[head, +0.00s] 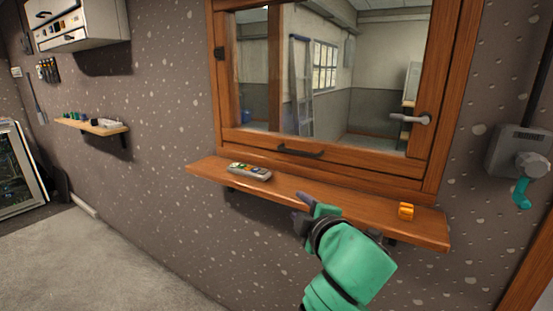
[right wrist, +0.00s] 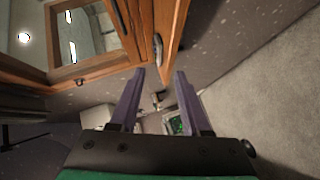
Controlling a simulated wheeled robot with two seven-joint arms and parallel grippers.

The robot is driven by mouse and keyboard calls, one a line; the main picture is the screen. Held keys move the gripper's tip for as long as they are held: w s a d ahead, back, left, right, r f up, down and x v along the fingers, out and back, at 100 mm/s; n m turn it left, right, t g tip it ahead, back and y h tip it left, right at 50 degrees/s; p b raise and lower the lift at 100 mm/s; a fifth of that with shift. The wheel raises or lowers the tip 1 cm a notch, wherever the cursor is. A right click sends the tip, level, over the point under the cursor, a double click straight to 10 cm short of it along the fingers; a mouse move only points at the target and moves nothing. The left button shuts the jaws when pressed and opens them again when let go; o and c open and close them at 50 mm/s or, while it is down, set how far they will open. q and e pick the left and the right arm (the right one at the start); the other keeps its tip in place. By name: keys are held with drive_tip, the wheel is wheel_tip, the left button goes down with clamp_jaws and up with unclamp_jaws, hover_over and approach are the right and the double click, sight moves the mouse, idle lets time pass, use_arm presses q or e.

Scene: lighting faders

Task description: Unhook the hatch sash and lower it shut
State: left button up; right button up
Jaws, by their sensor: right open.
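The hatch (head: 432,160) is a wood-framed window in the wall. Its sash has a wooden bottom rail (head: 250,139) with a dark pull handle (head: 300,151). A metal lever (head: 410,118) sits on the right side of the frame. No hook can be made out clearly. My right gripper (head: 300,208) is open and empty in front of the sill, below the pull handle and apart from it. In the right wrist view its two fingers (right wrist: 159,72) stand apart with nothing between them, and the wooden frame (right wrist: 100,68) is at upper left. My left gripper is not in view.
A wooden sill shelf (head: 340,205) juts out under the hatch. On it lie a grey remote with coloured buttons (head: 250,171) and a small orange object (head: 406,211). A grey wall box (head: 518,150) is at right. The floor at left (head: 90,260) is clear.

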wheel_tip(320, 180, up, 7)
drive_tip(key=a+n+t, duration=0.2)
drive_tip(key=n, duration=0.1)
drive_tip(key=w+a+f+p, duration=0.1)
drive_tip(key=w+p, duration=0.2)
drive_tip(key=w, duration=1.1)
drive_tip(key=shift+w+a, duration=0.35)
clamp_jaws()
drive_tip(key=c, duration=0.7)
unclamp_jaws()
drive_tip(key=shift+c, duration=0.2)
drive_tip(key=o, duration=0.7)
drive_tip(key=shift+o, duration=0.2)
drive_tip(key=shift+s, duration=0.1)
